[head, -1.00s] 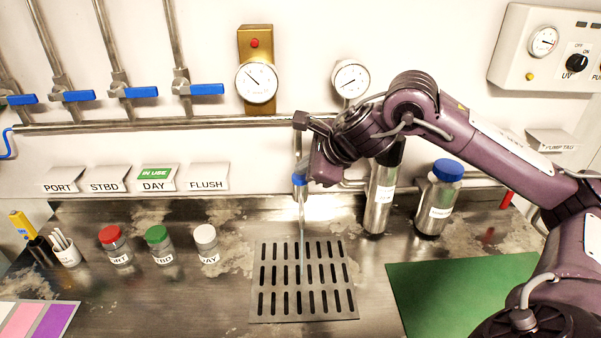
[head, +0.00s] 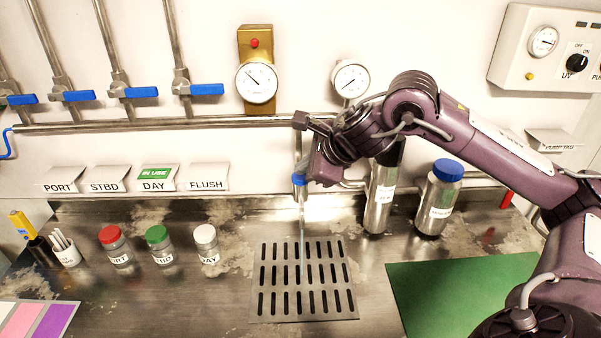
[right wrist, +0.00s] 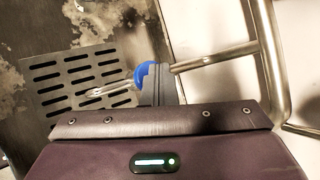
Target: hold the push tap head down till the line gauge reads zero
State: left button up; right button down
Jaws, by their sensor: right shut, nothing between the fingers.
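The push tap has a blue head (head: 298,179) above the drain grate, and a thin clear stream of water (head: 301,235) runs from it down to the grate. My right gripper (head: 309,176) is shut with nothing between its fingers, right at the tap. In the right wrist view the dark fingertips (right wrist: 160,85) overlap the blue head (right wrist: 143,74); they look in contact with it. Two round gauges hang on the wall: one on a brass plate (head: 256,82), one on the pipe (head: 350,79). My left gripper is out of view.
The slotted drain grate (head: 253,285) lies below the tap. Three capped jars (head: 161,247) stand left of the grate. A green mat (head: 460,290) lies front right. Blue-handled valves (head: 207,89) line the wall.

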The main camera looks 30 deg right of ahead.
dwell(0.9)
jog(key=shift+r+p, duration=0.9)
jog(key=shift+r, duration=0.05)
notch_tip(320, 180, up, 5)
jog(key=p, duration=0.4)
jog(key=shift+p, duration=0.35)
jog(key=shift+f, duration=0.1)
dwell(0.5)
